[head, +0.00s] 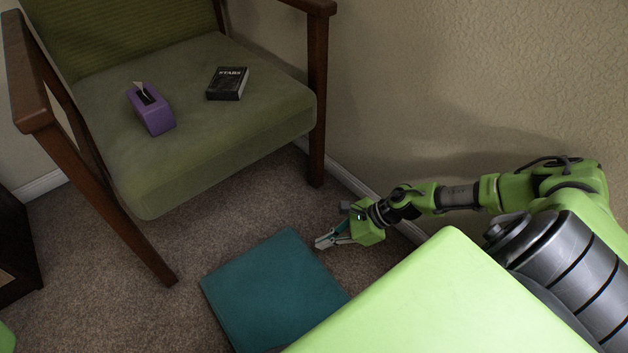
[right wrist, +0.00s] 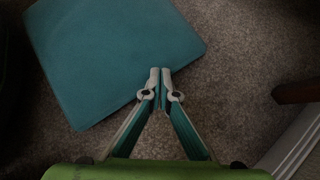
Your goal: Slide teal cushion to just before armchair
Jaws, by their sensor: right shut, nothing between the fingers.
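The teal cushion (head: 268,293) lies flat on the carpet in front of the armchair, its lower part hidden behind my green body. The armchair (head: 205,130) has green upholstery and a dark wooden frame, and a strip of carpet shows between it and the cushion. My right gripper (head: 319,243) is shut and empty, low beside the cushion's right edge. In the right wrist view, its fingertips (right wrist: 160,72) meet near the edge of the cushion (right wrist: 115,55); I cannot tell whether they touch it. My left gripper is not in view.
A purple tape dispenser (head: 151,108) and a black book (head: 228,83) lie on the armchair seat. The chair's front legs stand on the carpet (head: 220,235). The wall with its white baseboard (head: 345,178) runs close along the right. Dark furniture (head: 15,250) stands at the left edge.

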